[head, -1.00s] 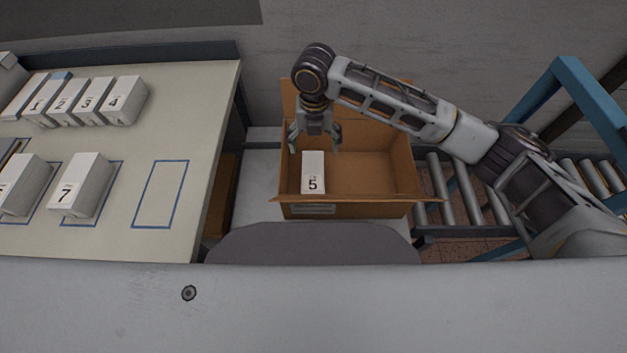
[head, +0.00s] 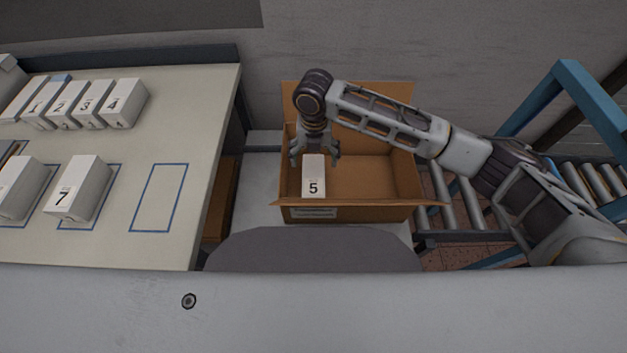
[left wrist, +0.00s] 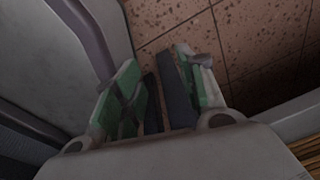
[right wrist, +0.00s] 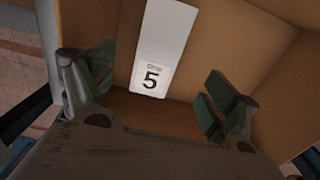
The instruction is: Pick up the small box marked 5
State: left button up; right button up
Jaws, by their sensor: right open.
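The small white box marked 5 (head: 313,175) stands in the left part of an open cardboard carton (head: 375,177). In the right wrist view the box (right wrist: 165,35) shows its label, between and beyond the fingers. My right gripper (head: 315,157) is open and empty, pointing down over the carton at the box's far end. In the right wrist view its two fingers (right wrist: 160,95) are wide apart, with the box between their lines. I cannot tell whether they touch it. My left gripper (left wrist: 165,95) shows only in its wrist view, over tiled floor, fingers close together and nothing seen between.
A table (head: 120,185) at the left holds several numbered white boxes, including box 7 (head: 78,190) and box 4 (head: 125,103). An empty blue-outlined spot (head: 158,198) is at its right. The carton's walls and flaps surround the gripper. A roller conveyor (head: 460,205) lies right.

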aim_at(313, 175)
notch_tip(313, 175, down, 3)
jog(key=shift+f, duration=0.6)
pick_arm(q)
jog(key=shift+w+a+r, duration=0.1)
jog(key=shift+w+a, duration=0.15)
jog(key=shift+w, duration=0.45)
jog(key=shift+s, duration=0.1)
pick_arm(e)
jog(key=shift+f, duration=0.1)
jog(key=shift+f, duration=0.25)
notch_tip(313, 175, down, 4)
jog(key=shift+s+a+r, duration=0.1)
jog(key=shift+s+r, duration=0.05)
jog(key=shift+r, duration=0.05)
jog(key=shift+f, duration=0.45)
pick_arm(q)
jog(key=shift+w+d, duration=0.3)
jog(key=shift+w, duration=0.2)
